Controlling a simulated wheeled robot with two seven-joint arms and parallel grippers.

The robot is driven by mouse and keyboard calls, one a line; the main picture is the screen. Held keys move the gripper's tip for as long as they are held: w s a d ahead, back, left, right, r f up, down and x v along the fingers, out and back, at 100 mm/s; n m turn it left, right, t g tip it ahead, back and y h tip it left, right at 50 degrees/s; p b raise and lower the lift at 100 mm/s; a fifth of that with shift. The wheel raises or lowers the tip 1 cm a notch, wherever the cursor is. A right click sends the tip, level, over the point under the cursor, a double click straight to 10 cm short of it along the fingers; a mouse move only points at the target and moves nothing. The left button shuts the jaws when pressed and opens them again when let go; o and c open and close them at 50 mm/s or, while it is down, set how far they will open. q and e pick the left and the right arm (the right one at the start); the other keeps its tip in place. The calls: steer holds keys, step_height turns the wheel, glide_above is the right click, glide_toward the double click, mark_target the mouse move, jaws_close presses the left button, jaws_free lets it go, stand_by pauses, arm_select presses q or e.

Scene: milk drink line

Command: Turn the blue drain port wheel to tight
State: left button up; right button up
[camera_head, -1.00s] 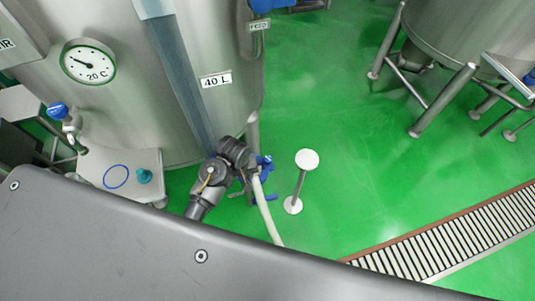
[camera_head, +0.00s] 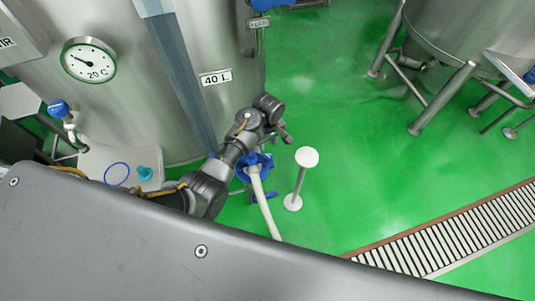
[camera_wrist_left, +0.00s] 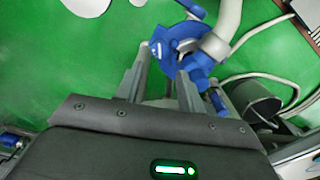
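The blue drain port wheel (camera_head: 250,168) is low at the foot of the big steel tank, around the upper end of a pale hose. In the left wrist view a blue wheel-like part (camera_wrist_left: 172,42) with small white marks lies just beyond the fingertips, the hose fitting to its right. My left gripper (camera_wrist_left: 164,62) is open, its two fingers apart with nothing clearly held between them. I cannot tell whether a finger touches the blue part. My right gripper is not in view.
The steel tank (camera_head: 120,110) with its dial (camera_head: 89,60) stands behind the wheel. The pale hose (camera_head: 266,207) runs down from it. A white-topped post (camera_head: 307,157) stands close to the right. A floor grate (camera_head: 450,242) is further right, with open green floor above it.

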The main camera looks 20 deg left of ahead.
mark_target(268, 156)
arm_select(q)
step_height(268, 156, down, 9)
steer(key=shift+a+r+b, duration=0.1)
steer(key=shift+b, duration=0.35)
steer(key=shift+c, duration=0.5)
steer(key=c, duration=0.5)
steer(key=shift+a, duration=0.15)
steer(key=shift+c, duration=0.5)
